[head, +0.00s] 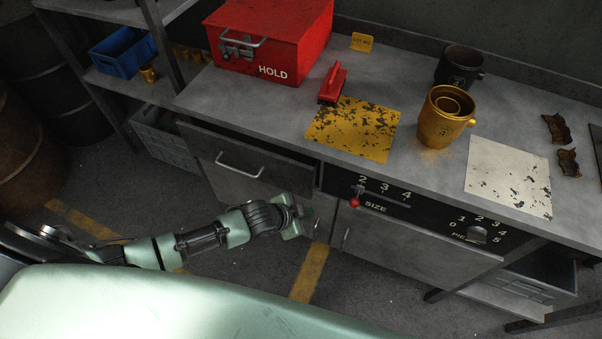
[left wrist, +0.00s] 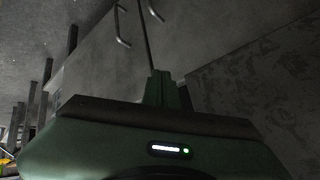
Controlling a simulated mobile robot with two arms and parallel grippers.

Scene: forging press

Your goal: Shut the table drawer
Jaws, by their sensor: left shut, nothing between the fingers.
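The table drawer (head: 220,147) is the grey front with a bar handle (head: 240,165) under the left part of the workbench (head: 262,121). It stands out a little from under the bench top, with a dark gap above its front. My left gripper (head: 308,219) is shut and empty, low in front of the cabinet doors, right of and below the drawer handle. It does not touch the handle. In the left wrist view its closed fingers (left wrist: 166,90) point toward grey panels with two bar handles (left wrist: 121,27). My right gripper is not in view.
On the bench stand a red HOLD box (head: 268,40), a red-handled tool (head: 332,84), a yellow plate (head: 353,128), a brass cup (head: 440,125) and a dark cup (head: 458,67). A black SIZE panel (head: 378,197) with a red-knobbed lever lies right of the drawer. The floor before the drawer is clear.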

